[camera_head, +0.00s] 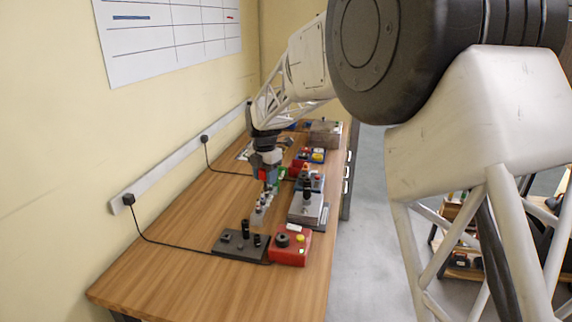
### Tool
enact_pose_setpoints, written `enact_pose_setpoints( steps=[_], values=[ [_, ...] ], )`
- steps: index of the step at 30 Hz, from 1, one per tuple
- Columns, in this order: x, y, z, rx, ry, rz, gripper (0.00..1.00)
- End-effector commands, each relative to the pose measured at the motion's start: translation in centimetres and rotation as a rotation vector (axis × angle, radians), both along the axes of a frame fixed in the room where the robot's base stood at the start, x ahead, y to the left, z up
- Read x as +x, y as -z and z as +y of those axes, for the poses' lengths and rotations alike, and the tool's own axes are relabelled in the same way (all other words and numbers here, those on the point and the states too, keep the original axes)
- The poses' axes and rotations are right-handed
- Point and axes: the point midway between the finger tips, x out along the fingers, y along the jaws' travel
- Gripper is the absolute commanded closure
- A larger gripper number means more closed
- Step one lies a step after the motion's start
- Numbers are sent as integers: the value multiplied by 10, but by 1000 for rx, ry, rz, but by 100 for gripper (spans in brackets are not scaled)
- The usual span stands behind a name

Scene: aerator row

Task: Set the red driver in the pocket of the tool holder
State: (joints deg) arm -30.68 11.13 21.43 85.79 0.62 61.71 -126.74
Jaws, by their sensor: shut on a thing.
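My gripper (268,182) is at the end of the arm, pointing down over the middle of the wooden bench. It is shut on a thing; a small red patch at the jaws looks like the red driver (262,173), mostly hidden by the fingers. Just below and in front of the gripper stands a narrow light-grey block with several small upright pieces, which may be the tool holder (259,217). Its pocket is too small to make out. I cannot tell whether the held thing touches the block.
A dark plate with black upright posts (232,246) and a red box with knobs (290,247) stand at the near end. A grey box (307,208) is right of the gripper; more coloured units stand behind. A black cable crosses the bench (172,243).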

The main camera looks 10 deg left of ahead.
Motion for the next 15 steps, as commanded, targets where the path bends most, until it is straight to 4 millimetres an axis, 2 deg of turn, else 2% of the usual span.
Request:
enact_pose_setpoints(
  steps=[1,7,15],
  values=[
    [-11,4,11,0,30,1,100],
    [-49,21,48,1,191,5,100],
    [-94,40,85,2,377,9,100]
  ],
)
